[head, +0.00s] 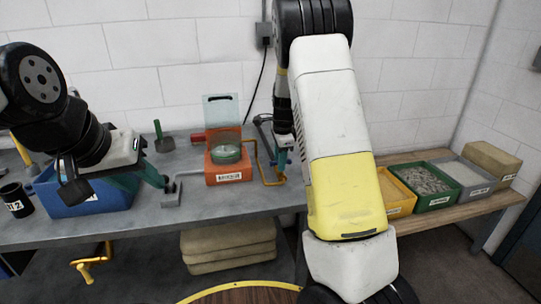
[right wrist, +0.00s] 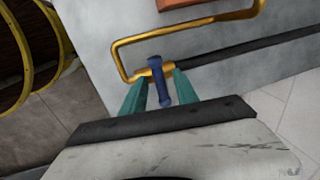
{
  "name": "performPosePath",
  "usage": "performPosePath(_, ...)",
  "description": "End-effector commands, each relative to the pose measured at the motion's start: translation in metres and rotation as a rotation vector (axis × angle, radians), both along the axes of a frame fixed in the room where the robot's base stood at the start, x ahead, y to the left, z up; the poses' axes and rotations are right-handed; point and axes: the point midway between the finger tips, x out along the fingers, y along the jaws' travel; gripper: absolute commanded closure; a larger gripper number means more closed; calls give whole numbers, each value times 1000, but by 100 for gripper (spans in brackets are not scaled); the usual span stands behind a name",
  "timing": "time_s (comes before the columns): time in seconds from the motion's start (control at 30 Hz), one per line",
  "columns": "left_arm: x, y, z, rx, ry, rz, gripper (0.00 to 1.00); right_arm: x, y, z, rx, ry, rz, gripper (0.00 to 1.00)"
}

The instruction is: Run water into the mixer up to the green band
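An orange unit (head: 224,172), which looks like the mixer, stands on the grey bench with its clear lid (head: 221,110) raised. A round greenish bowl (head: 226,154) sits in it; I cannot make out a water level. A brass pipe (head: 260,165) runs beside it and also shows in the right wrist view (right wrist: 190,28). A blue valve handle (right wrist: 157,72) sits on the pipe's end. My right gripper (right wrist: 160,80) has its teal fingers either side of the handle, with small gaps. My left gripper (head: 163,183) is over the bench left of the orange unit.
A blue bin (head: 85,203) and black cup (head: 15,200) are at left. Yellow (head: 400,209), green (head: 440,201) and grey (head: 482,189) trays stand on the right-hand table. Sacks (head: 228,245) lie below the bench. A yellow-rimmed wooden round (head: 240,288) is in front.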

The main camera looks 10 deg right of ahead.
Motion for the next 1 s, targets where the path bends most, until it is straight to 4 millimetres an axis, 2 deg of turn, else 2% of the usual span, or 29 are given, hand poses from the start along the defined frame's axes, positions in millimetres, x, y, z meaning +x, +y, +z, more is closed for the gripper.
performPosePath(0.17, 0, 0, 0, 0, 0, 0, 64, 0, 0, 0, 0, 0, 0, 66)
performPosePath(0.33, 0, 0, 0, 0, 0, 0, 64, 0, 0, 0, 0, 0, 0, 99)
performPosePath(0.73, 0, 0, 0, 0, 0, 0, 64, 0, -1, 1, 0, -2, 33, 100)
performPosePath(1.0, 0, 0, 0, 0, 0, 0, 64, 0, -2, 1, 1, -3, 184, 100)
